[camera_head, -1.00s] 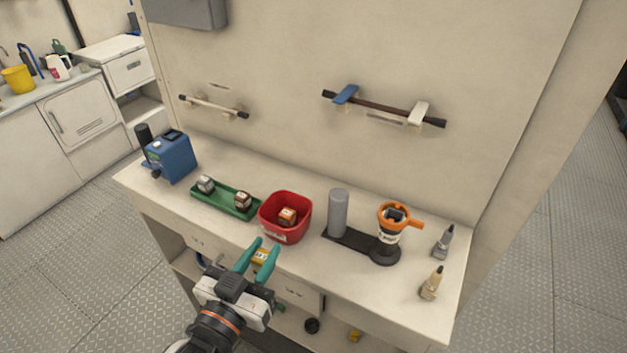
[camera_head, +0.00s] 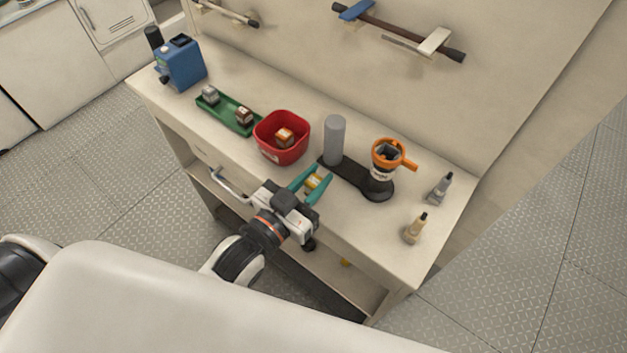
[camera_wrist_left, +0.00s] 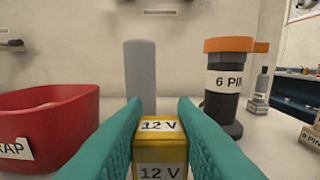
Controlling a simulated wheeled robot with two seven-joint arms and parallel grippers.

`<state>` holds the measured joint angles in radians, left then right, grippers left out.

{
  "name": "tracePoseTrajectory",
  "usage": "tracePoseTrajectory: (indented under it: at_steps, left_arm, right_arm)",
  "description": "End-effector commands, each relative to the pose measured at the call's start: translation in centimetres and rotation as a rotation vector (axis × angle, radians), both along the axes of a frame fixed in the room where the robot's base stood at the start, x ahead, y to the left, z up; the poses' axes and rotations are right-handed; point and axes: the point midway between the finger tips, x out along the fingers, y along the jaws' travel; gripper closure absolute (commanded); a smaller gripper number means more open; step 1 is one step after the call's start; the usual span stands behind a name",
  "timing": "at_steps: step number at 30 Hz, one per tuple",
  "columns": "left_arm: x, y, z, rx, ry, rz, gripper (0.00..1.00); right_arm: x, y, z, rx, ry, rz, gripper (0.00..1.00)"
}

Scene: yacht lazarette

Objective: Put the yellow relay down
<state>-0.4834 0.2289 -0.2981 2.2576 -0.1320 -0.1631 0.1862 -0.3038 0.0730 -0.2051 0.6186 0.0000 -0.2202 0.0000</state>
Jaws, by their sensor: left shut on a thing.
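The yellow relay (camera_wrist_left: 160,140) has "12 V" labels and sits between the teal fingers of my left gripper (camera_head: 312,184). In the head view the relay (camera_head: 314,183) shows as a small yellow block between the fingertips, over the front part of the bench top. The gripper is shut on it. It is right of and in front of the red bin (camera_head: 281,140), and left of the black base with the grey cylinder. Whether the relay touches the bench cannot be told. My right gripper is not in view.
The red bin holds an orange-brown relay (camera_head: 284,138). A green tray (camera_head: 227,110) holds two small blocks. A grey cylinder (camera_head: 334,140) and an orange-topped "6 PIN" holder (camera_head: 383,170) stand on the black base. A blue device (camera_head: 181,65) stands at the left.

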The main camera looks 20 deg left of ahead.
Motion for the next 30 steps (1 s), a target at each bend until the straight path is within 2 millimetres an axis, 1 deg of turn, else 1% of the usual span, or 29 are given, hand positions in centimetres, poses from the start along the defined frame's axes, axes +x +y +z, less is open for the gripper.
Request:
tracePoseTrajectory:
  at_steps: [1,3,11,15,16,19,26,30]
  left_arm:
    - [0.0,0.0,-0.8,0.0,0.002,0.001,0.97]
    - [0.0,0.0,-1.3,0.0,0.001,0.001,0.97]
    - [0.0,0.0,-1.5,-0.001,-0.002,0.0,0.97]
    - [0.0,0.0,-1.9,0.0,-0.001,0.001,0.97]
    - [0.0,0.0,-1.8,0.0,-0.001,0.001,0.7]
    - [0.0,0.0,-1.7,0.0,-0.001,0.001,0.54]
    - [0.0,0.0,-1.7,0.0,-0.001,0.001,0.53]
    - [-0.1,0.1,-1.4,0.0,-0.001,0.0,0.53]
  right_arm:
    - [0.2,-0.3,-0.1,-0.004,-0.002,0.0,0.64]
    - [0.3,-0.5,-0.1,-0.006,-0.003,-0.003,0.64]
    - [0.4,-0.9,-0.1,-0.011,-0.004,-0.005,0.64]
    - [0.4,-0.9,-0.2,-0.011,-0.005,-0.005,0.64]
    - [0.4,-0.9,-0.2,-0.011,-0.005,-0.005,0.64]
    - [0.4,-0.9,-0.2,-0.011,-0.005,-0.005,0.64]
    - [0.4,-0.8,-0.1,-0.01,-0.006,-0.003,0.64]
    - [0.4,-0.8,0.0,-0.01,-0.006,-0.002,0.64]
